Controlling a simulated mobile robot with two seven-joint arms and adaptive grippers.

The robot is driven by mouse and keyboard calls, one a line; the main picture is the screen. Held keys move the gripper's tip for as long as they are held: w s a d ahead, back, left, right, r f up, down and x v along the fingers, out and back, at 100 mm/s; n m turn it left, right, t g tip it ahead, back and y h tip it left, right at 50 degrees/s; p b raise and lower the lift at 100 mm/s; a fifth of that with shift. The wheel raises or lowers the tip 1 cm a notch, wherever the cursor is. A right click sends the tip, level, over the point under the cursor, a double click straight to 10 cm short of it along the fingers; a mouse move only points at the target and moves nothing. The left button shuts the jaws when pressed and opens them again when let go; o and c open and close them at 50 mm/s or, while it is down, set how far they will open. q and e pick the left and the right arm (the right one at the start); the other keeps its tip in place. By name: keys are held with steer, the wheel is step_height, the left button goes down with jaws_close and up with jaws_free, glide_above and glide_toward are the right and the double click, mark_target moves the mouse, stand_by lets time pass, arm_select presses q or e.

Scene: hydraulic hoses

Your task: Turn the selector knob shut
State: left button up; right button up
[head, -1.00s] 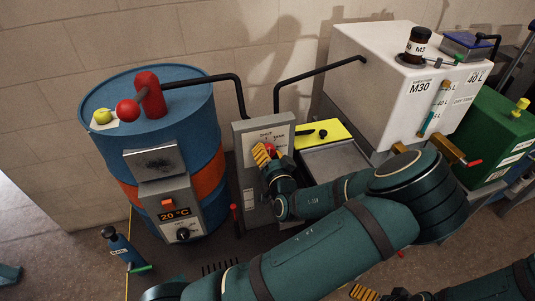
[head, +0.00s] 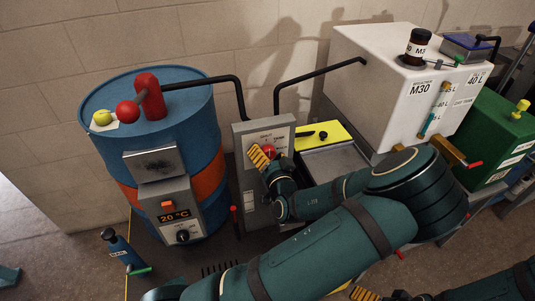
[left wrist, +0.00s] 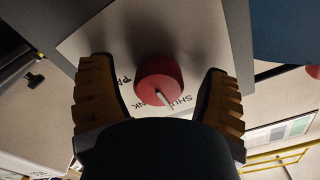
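The red selector knob (head: 269,150) sits on a pale plate on the grey valve post (head: 249,185). The plate is lettered SHUT and TANK in the head view. In the left wrist view the knob (left wrist: 158,76) is round, with a white pointer line beside the partly covered SHUT lettering. My left gripper (left wrist: 160,90) is open, with one ribbed yellow finger on each side of the knob and a visible gap on both sides. In the head view the left gripper (head: 264,158) partly covers the plate. My right gripper (head: 364,294) is cut off at the bottom edge.
A blue drum (head: 180,110) with an orange band and heater box stands left of the post. Black pipes (head: 318,74) run behind it. A white M30 tank (head: 385,85) and a yellow sheet (head: 325,137) are to the right.

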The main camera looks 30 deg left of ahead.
arm_select(q)
steer(key=shift+d, duration=0.1)
steer(key=v, duration=1.2)
steer(key=shift+s, duration=0.1)
